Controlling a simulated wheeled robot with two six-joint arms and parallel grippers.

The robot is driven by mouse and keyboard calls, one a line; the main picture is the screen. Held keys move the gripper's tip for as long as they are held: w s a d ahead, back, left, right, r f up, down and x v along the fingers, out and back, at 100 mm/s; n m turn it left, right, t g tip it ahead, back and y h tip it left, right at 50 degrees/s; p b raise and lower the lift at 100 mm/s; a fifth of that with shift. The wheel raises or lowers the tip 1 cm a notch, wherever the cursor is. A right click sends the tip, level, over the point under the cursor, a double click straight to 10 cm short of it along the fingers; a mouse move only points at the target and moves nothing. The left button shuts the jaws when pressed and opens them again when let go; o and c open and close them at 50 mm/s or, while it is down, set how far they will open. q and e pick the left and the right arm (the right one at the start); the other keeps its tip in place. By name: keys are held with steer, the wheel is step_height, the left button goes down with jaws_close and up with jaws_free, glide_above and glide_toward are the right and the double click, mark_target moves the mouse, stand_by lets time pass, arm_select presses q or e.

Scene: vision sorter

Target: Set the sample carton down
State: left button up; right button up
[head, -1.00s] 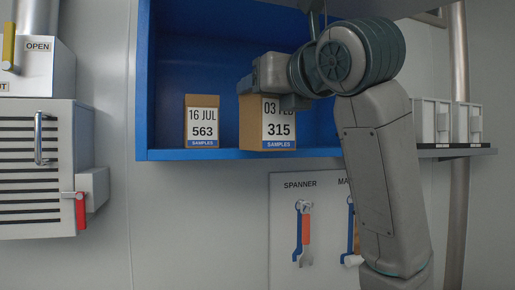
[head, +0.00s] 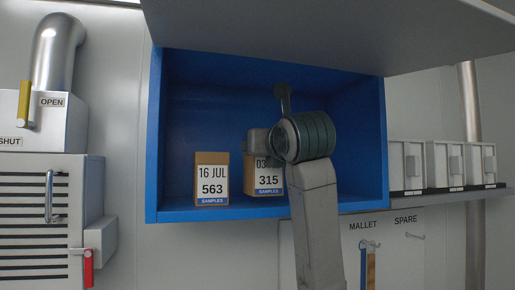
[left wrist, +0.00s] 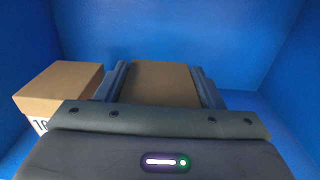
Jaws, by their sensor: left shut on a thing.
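The sample carton (head: 268,180), tan with a white label reading 315 and a partly covered date, is inside the blue cabinet (head: 157,140). My left gripper (head: 258,142) is shut on it from above and partly covers its top. In the left wrist view the carton's brown top (left wrist: 160,83) lies between the two jaws (left wrist: 163,90). Its base looks at or close to the cabinet floor; I cannot tell whether it touches. A second carton (head: 212,181), labelled 16 JUL 563, stands upright to its left, apart from it. My right gripper is not in view.
A grey panel (head: 330,35) hangs over the cabinet opening. White bins (head: 455,165) stand on a shelf to the right. Below is a tool board (head: 400,255) with a mallet. A vented unit (head: 40,210) with a red handle stands left. Free floor lies right of the held carton.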

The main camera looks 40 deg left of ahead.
arm_select(q)
steer(key=p+x, duration=0.1)
steer(key=x, duration=0.2)
steer(key=shift+r+p, duration=0.3)
steer(key=shift+p, duration=0.05)
steer(key=shift+w+a+f+p, duration=0.25)
steer(key=shift+a+f+p, duration=0.25)
steer(key=shift+a+f, duration=0.25)
steer(key=shift+f, duration=0.35)
steer(key=shift+d, duration=0.45)
steer(key=shift+f, duration=0.1)
steer(key=o, duration=1.7)
steer(key=shift+a, duration=0.15)
steer(key=shift+c, duration=0.2)
